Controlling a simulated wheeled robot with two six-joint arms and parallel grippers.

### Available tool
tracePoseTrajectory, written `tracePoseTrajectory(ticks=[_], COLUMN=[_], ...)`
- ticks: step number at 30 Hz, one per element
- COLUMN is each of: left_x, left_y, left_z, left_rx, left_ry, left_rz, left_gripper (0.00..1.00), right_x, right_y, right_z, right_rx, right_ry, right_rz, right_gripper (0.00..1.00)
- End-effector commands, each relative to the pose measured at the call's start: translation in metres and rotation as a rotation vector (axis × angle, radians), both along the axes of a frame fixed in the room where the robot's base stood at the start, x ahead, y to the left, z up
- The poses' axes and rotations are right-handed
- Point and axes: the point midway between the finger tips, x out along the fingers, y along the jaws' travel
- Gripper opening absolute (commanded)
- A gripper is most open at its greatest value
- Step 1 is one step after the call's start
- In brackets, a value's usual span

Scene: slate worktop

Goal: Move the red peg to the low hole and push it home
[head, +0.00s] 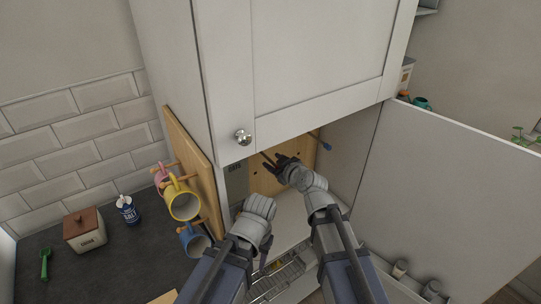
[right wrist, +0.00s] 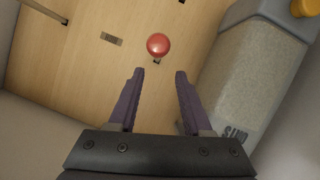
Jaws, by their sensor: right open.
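In the right wrist view the red peg (right wrist: 158,45) shows as a round red end standing out from a wooden board (right wrist: 85,70). My right gripper (right wrist: 159,75) is open, its two purple-grey fingers pointing at the board. The red end is just beyond the fingertips, about midway between them, and I see no contact. In the head view my right gripper (head: 265,158) reaches into the open cabinet in front of the board (head: 262,182); I cannot make out the red peg there. My left arm's fingertips are not clear in the head view.
A small label (right wrist: 111,39) and a wooden rod (right wrist: 45,11) are on the board. A grey container (right wrist: 245,75) stands close on the right. In the head view, a blue-tipped peg (head: 326,146), the cabinet door (head: 445,185) and hanging mugs (head: 183,203) flank the opening.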

Motion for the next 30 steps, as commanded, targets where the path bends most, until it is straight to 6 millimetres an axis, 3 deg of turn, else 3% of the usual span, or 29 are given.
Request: tracePoseTrajectory(ticks=[13, 30], left_x=[0.0, 0.0], left_y=[0.0, 0.0], left_z=[-0.004, -0.028], left_rx=[0.0, 0.001], left_ry=[0.0, 0.0], left_rz=[-0.001, -0.007], left_gripper=[0.5, 0.5], right_x=[0.008, 0.065], right_y=[0.004, 0.034], right_z=[-0.003, -0.028], right_rx=[-0.001, -0.001], right_ry=[-0.006, -0.006], right_rz=[0.0, -0.001], right_gripper=[0.49, 0.49])
